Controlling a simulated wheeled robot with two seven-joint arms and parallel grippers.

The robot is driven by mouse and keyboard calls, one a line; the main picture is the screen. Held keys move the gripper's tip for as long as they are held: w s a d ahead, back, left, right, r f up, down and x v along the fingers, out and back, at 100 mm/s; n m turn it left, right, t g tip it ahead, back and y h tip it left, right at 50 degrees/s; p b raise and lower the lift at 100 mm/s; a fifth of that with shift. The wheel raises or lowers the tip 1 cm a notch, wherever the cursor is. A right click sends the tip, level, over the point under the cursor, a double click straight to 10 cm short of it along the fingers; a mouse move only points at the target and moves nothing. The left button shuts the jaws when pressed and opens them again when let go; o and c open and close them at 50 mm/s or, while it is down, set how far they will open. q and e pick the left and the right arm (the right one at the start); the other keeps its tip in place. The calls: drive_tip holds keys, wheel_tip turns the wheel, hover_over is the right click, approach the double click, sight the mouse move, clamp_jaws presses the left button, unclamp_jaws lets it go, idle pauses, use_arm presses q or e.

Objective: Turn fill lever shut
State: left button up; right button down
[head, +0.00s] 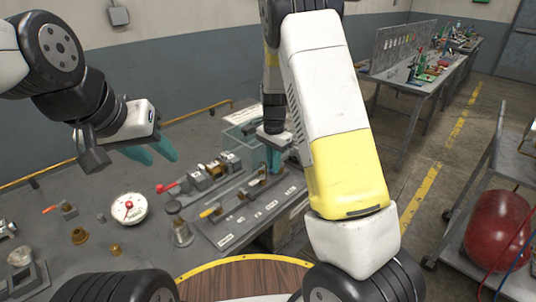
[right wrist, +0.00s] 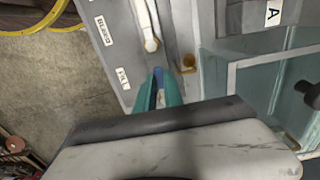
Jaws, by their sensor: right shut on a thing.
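My right gripper (head: 275,155) is low over the far right end of the valve board (head: 238,238). In the right wrist view its teal fingers (right wrist: 158,92) are closed around a narrow blue piece (right wrist: 158,76), which looks like a lever handle. Most of that piece is hidden between the fingers, so its angle is hard to tell. A white bar (right wrist: 147,25) with a brass-coloured end lies just beyond the fingertips, and a brass fitting (right wrist: 188,63) is to their right. My left gripper (head: 152,150) is open and empty above the table.
A red-handled valve (head: 170,187) and a yellow-orange lever (head: 210,211) are left of my right gripper. A clear bin (head: 238,136) stands behind it, also close by in the right wrist view (right wrist: 275,62). A round gauge (head: 128,208) and loose brass fittings (head: 79,236) lie at left.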

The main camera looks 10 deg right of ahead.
idle(0.4)
drive_tip(key=c, duration=1.5)
unclamp_jaws()
drive_tip(key=shift+o, duration=0.2)
